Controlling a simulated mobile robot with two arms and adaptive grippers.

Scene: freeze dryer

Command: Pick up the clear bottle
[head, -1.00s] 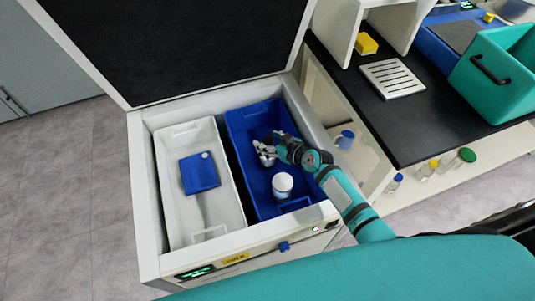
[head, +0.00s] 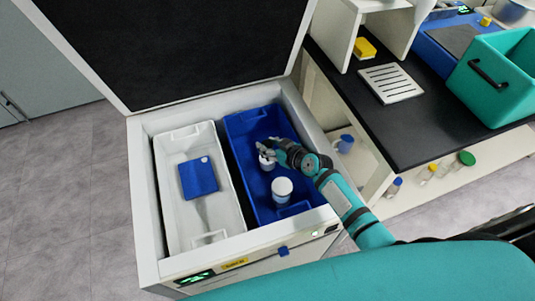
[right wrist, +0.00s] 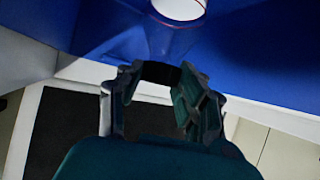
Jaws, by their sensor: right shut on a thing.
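My right gripper (head: 266,151) reaches down into the blue bin (head: 236,126) in the open white chest. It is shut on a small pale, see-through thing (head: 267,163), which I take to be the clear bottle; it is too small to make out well. In the right wrist view the gripper (right wrist: 165,76) has its fingers apart with a dark band between them, and the bottle's body cannot be made out there. A white-lidded jar (head: 282,190) stands in the blue bin, nearer the front; its rim also shows in the wrist view (right wrist: 180,8). My left gripper is not in view.
A white bin (head: 214,214) with a flat blue item (head: 198,178) stands left of the blue bin. The chest's raised lid (head: 180,45) stands behind. A black counter (head: 410,125) with a teal crate (head: 500,80) is at right, above several bottles on a shelf.

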